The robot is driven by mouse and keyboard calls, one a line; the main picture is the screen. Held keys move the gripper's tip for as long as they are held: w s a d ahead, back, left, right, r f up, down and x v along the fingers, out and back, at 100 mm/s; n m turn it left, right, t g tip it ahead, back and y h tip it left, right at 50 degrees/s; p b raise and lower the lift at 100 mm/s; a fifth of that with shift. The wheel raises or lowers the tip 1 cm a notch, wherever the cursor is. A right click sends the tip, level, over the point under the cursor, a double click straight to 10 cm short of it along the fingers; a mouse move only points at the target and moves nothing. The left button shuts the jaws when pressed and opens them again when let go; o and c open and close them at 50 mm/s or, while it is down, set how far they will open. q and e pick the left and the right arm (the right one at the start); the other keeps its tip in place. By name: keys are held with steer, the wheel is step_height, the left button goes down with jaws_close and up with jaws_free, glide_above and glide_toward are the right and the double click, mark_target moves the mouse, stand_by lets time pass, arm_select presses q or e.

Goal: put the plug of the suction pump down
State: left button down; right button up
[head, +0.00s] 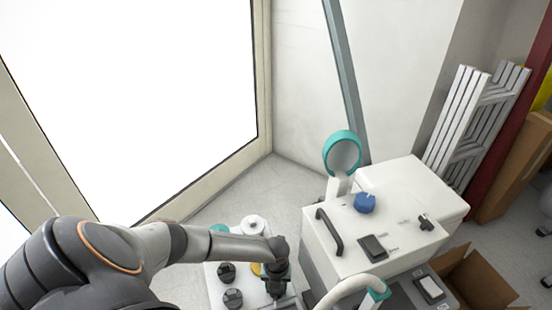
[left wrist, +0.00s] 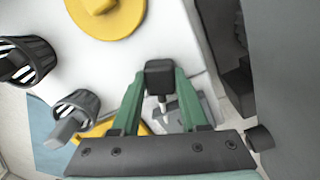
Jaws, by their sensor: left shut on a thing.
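My left gripper (head: 276,282) reaches down over a low white unit (head: 213,283) at the bottom middle of the head view. In the left wrist view its green fingers (left wrist: 160,85) are shut on a small black plug (left wrist: 160,72). A pale pin or stem shows below the plug, above a grey plate-like part (left wrist: 188,110). I cannot tell whether the plug touches it. The suction pump itself cannot be told for sure from the other machines. My right gripper is not in view.
Black knobs (head: 227,272) stand on the low unit, and a yellow disc (left wrist: 108,12) lies nearby. A taller white machine (head: 430,190) with a blue knob (head: 365,203) and black handle (head: 329,232) stands close on the right. A cardboard box (head: 472,282) sits beyond it.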

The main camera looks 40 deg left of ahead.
arm_select(q)
steer(key=shift+c, duration=2.1)
jaws_free()
